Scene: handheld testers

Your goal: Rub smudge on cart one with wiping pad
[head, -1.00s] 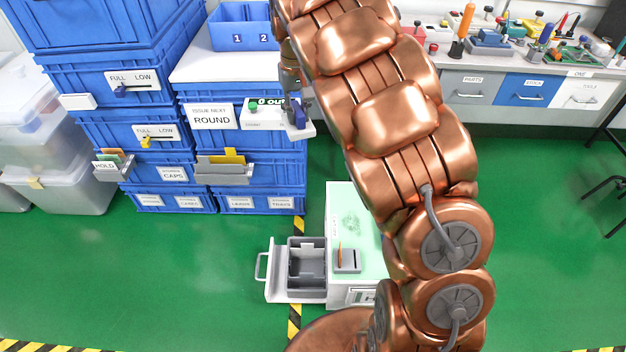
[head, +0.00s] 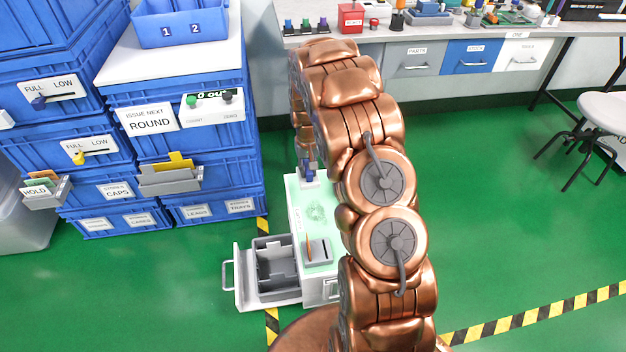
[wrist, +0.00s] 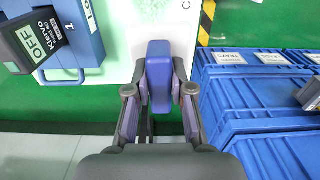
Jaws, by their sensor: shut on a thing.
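The cart (head: 333,258) has a pale green top, with a scribbly green smudge (head: 316,212) near its middle. The smudge also shows partly at the top edge of the wrist view (wrist: 140,8). My gripper (head: 308,170) is at the far end of the cart top, beyond the smudge. In the wrist view its two fingers (wrist: 160,92) are shut on the blue wiping pad (wrist: 158,62). The pad is in front of the cart top there and apart from the smudge. I cannot tell whether it touches the surface.
Blue crates (head: 205,75) are stacked at the left. A workbench (head: 440,30) is at the back. A dark OFF device (wrist: 45,45) shows at left in the wrist view.

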